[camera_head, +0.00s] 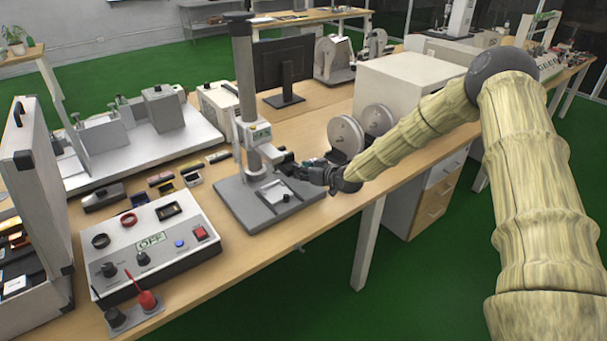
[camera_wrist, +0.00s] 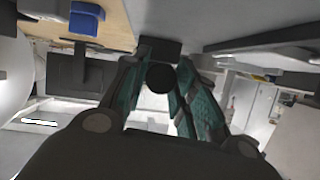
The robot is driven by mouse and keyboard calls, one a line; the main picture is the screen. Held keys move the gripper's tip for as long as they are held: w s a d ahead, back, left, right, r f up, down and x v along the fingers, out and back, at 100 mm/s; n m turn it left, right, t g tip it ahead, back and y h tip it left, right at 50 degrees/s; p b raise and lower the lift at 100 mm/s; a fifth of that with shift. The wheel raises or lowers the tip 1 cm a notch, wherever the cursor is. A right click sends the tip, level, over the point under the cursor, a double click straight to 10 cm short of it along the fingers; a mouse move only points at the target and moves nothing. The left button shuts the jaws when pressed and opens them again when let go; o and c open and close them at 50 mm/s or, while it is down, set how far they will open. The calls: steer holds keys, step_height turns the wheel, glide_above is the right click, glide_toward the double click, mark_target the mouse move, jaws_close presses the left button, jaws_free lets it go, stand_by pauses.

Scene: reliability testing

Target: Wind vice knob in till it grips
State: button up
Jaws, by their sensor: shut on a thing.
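A grey test stand (camera_head: 245,90) with a tall column rises from a flat base plate (camera_head: 235,205) on the wooden table. My gripper (camera_head: 305,171) reaches in from the right beside the stand, above the right part of its base plate. In the wrist view a round black knob (camera_wrist: 160,79) lies between the two teal-padded fingers of my gripper (camera_wrist: 164,72). The fingers are shut on the knob, one on each side. In the head view the gripper hides the knob. The vice's jaws, and any gap between them, cannot be made out.
A control box (camera_head: 150,240) with knobs and a red switch stands left of the stand. Behind are a black monitor (camera_head: 284,65) and a pale box (camera_head: 410,80). Two grey discs (camera_head: 346,136) stand close behind my wrist. The table's front edge is near the base plate.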

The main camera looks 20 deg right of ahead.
steer(key=o, duration=1)
steer(key=shift+o, duration=0.2)
steer(key=v, duration=1.2)
